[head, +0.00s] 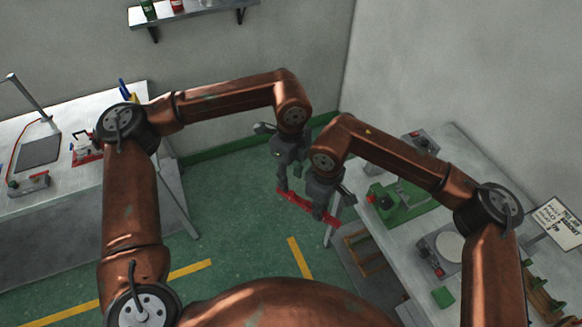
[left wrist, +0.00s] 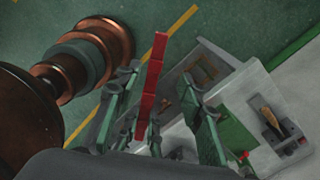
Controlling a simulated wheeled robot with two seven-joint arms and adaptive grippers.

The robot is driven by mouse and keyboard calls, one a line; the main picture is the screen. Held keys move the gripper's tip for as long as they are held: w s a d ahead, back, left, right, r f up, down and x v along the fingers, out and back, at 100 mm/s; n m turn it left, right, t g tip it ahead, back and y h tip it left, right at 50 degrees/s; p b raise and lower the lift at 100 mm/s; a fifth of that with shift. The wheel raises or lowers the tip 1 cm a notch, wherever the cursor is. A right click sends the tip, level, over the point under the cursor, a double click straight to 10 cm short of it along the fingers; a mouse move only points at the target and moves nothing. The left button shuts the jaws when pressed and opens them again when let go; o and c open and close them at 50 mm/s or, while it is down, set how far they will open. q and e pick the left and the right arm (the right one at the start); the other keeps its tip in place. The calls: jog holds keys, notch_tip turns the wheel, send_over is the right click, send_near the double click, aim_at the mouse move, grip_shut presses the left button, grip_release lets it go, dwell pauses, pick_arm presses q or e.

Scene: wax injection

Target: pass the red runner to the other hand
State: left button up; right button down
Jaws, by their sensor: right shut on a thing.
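The red runner (head: 299,198) is a thin red bar held in the air between my two grippers, slanting down to the right in the head view. My right gripper (head: 319,212) is shut on it towards its right end. My left gripper (head: 283,187) is at its left end. In the left wrist view the runner (left wrist: 150,90) stands between my left gripper's spread fingers (left wrist: 160,115), nearer the left finger, with a gap to the right one. Whether a left finger touches it cannot be told.
A left table (head: 70,185) holds a dark plate and small devices. A right table (head: 450,205) holds a green fixture (head: 400,200), a machine with a round pale plate (head: 450,248) and a sign (head: 558,222). A wooden rack (head: 365,250) stands beside it.

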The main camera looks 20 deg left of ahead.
aim_at(291, 191)
pick_arm(q)
notch_tip(291, 191, down, 7)
jog(key=shift+r, duration=0.15)
jog(key=shift+c, duration=0.3)
grip_shut()
pick_arm(e)
jog(key=c, duration=1.8)
grip_release()
jog(key=shift+r, duration=0.1)
